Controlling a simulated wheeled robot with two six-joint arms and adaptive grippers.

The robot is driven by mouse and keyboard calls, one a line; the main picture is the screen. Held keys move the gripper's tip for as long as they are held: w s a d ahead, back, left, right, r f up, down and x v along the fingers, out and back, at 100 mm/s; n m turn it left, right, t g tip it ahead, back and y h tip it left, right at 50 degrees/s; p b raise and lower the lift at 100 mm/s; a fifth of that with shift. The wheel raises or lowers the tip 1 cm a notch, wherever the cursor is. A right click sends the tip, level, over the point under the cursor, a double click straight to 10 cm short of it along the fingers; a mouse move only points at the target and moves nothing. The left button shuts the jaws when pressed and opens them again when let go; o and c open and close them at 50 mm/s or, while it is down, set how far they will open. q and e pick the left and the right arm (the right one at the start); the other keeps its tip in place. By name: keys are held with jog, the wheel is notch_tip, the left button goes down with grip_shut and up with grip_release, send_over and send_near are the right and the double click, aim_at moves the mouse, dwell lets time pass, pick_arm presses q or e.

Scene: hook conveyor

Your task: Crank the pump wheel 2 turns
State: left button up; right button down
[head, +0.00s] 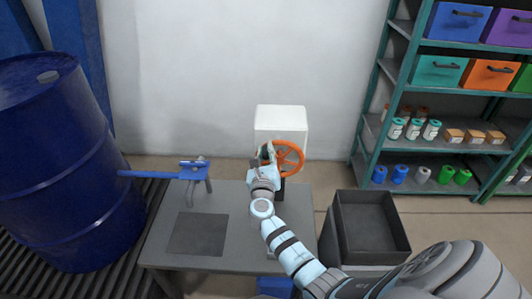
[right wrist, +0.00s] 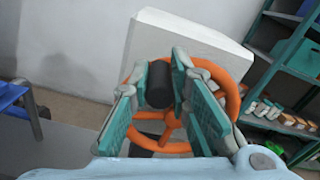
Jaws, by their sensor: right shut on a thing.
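The orange pump wheel (head: 291,157) stands upright on the front of a white box (head: 282,118) at the back of the grey table. In the right wrist view the wheel (right wrist: 231,90) shows its rim and spokes, with a dark crank handle (right wrist: 160,84) standing out from it. My right gripper (head: 265,155) is at the left side of the wheel, shut on the dark handle. In the right wrist view the teal finger pads of the right gripper (right wrist: 165,85) lie on both sides of the handle. My left gripper is not in view.
The grey table (head: 160,243) holds a blue-handled tool (head: 180,173) and a dark mat (head: 198,234). A black bin (head: 371,225) stands right of the table. A blue drum (head: 65,165) is at the left, and a stocked shelf rack (head: 370,120) at the right.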

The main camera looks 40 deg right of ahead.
jog(key=c, duration=1.5)
grip_release()
jog(key=v, duration=0.7)
jog(key=shift+s+a, duration=0.2)
